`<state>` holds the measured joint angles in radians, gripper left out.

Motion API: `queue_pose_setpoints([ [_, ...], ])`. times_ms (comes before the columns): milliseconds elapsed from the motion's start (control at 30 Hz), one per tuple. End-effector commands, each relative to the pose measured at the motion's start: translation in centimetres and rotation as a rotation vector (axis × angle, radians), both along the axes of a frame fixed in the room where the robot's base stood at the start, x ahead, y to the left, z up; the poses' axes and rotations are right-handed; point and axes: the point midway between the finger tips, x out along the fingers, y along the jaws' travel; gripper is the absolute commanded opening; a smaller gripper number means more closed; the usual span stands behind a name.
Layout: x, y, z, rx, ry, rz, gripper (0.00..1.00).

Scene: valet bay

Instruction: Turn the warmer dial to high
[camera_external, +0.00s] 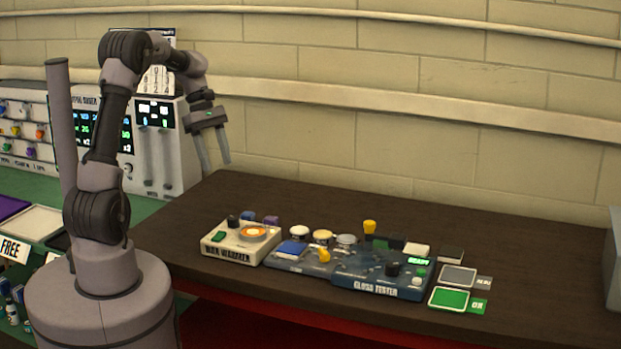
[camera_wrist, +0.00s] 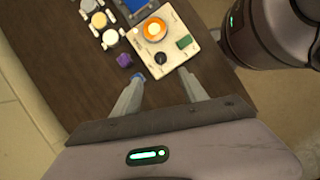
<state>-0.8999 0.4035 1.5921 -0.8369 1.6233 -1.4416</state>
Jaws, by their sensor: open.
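The wax warmer (camera_external: 240,243) is a cream box at the left front of the dark table, with a glowing orange pot on top. Its black dial (camera_external: 233,221) sits at the back left corner of the box. In the wrist view the warmer (camera_wrist: 184,60) shows beyond the fingers, with the dial (camera_wrist: 160,58) near its closest edge and a green patch beside it. The dial's setting is too small to read. My gripper (camera_external: 214,165) is open and empty, raised above and behind the warmer. It also shows in the wrist view (camera_wrist: 160,85), its fingers apart and short of the dial.
A purple block (camera_wrist: 124,60) and a blue block (camera_wrist: 138,78) lie near the warmer. The blue gloss tester (camera_external: 375,280) stands to its right, with several pots and pads around it. The table's right side (camera_external: 540,270) is mostly clear.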

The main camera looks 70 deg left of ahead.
Motion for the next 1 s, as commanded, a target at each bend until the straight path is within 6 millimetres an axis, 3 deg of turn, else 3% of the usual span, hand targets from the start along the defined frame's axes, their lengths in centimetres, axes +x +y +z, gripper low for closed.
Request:
queue_pose_setpoints([
  [33,0.2,-0.6,-2.2,-0.002,0.002,-0.002,0.51],
  [100,0.5,-1.4,-4.3,-0.001,0.002,-0.002,0.51],
  [400,1.7,-4.3,-11.8,0.001,0.001,-0.004,0.51],
  [600,2.1,-5.2,-13.6,0.002,0.001,-0.004,0.51],
  [933,2.2,-5.3,-13.7,0.002,0.0,-0.004,0.51],
  [1000,2.2,-5.3,-13.7,0.002,0.0,-0.004,0.37],
])
